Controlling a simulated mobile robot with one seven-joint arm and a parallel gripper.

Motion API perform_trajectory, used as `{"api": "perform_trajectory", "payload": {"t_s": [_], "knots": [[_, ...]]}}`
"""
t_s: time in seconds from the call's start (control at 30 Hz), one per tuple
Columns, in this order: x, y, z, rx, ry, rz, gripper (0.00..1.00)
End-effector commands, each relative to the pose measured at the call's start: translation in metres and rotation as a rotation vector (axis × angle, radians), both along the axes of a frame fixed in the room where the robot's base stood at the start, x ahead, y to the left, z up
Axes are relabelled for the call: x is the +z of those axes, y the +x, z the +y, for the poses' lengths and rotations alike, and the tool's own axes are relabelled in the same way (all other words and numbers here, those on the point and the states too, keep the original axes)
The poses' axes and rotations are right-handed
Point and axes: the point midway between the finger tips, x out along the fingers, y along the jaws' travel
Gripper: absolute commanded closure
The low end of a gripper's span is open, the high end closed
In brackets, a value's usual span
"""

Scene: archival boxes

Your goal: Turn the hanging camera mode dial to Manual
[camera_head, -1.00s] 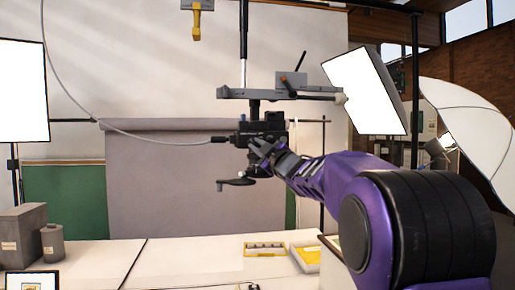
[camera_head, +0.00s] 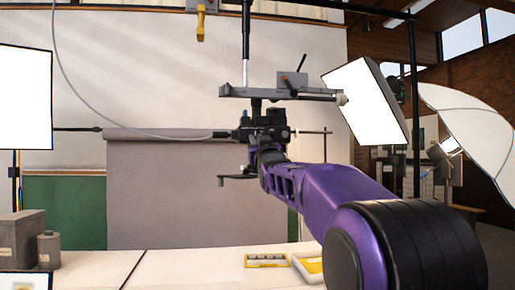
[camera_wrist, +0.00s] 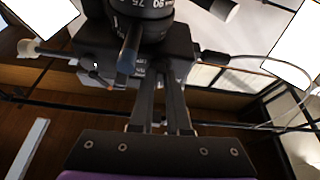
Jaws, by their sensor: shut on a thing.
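The black camera (camera_head: 268,132) hangs below a grey horizontal bar in the middle of the head view. In the wrist view the dark camera body (camera_wrist: 105,55) fills the upper middle, with a round black part marked with numbers and a blue-grey lever in front of it. My gripper (camera_wrist: 163,68) reaches up to the camera body, its two long dark fingers close together. It is shut on a small part of the camera that the fingertips largely hide. I cannot make out the mode dial or its setting. In the head view my arm covers the gripper's end.
The grey support bar (camera_head: 275,91) is just above the camera. A grey cable (camera_head: 95,112) runs to its left side. A crank handle (camera_head: 236,177) sticks out below left. A softbox (camera_head: 368,100) stands to the right. The white table (camera_head: 190,268) below has a yellow-edged tray (camera_head: 266,261).

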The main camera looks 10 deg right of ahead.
Motion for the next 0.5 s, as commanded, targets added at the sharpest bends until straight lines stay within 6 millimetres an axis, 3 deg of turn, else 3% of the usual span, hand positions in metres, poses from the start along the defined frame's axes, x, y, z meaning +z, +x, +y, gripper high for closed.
{"api": "perform_trajectory", "payload": {"t_s": [0.5], "knots": [[0.0011, -0.0002, 0.0009, -0.001, 0.098, -0.001, 1.00]]}}
